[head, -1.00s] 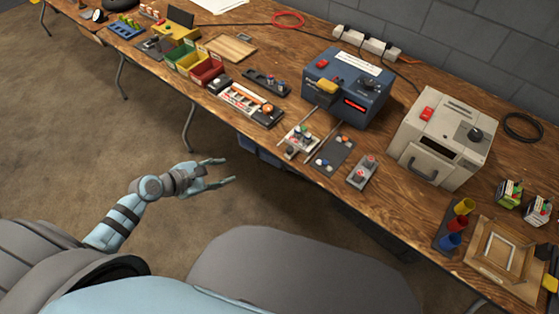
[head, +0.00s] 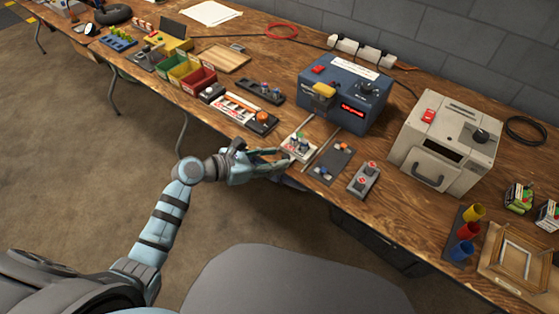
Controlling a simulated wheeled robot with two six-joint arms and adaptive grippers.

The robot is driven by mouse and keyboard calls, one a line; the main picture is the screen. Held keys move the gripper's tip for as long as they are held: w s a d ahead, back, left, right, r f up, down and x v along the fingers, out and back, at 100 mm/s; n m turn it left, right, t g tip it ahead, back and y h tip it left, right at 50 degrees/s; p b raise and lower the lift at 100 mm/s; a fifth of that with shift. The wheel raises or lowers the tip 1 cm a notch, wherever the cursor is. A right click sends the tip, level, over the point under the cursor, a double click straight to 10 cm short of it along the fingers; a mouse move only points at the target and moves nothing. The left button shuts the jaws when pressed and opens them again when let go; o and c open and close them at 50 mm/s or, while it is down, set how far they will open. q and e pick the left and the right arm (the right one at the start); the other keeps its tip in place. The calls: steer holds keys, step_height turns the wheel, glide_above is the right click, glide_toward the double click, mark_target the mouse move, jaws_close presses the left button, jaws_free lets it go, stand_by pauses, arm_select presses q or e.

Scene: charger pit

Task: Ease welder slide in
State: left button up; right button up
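The welder is a blue box (head: 345,97) with a yellow part on its front, a red switch and a lit red display. Its slide (head: 298,147) is a pale carriage with small coloured parts on it. It sits on thin rails in front of the box, pulled out toward the bench's front edge. My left gripper (head: 287,159) is at the slide's near end, its fingers apart. The near end of the slide is partly hidden by the fingers, so contact is unclear. My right gripper is not in view.
A dark plate (head: 331,165) with small parts and a grey two-button box (head: 364,179) lie right of the slide. A beige oven-like box (head: 444,142) stands further right. A parts tray (head: 240,111) lies left. Bare wood shows behind the slide's left side.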

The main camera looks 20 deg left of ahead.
mark_target(294, 152)
arm_select(q)
steer(key=shift+x, duration=1.25)
steer(key=shift+c, duration=0.4)
jaws_close()
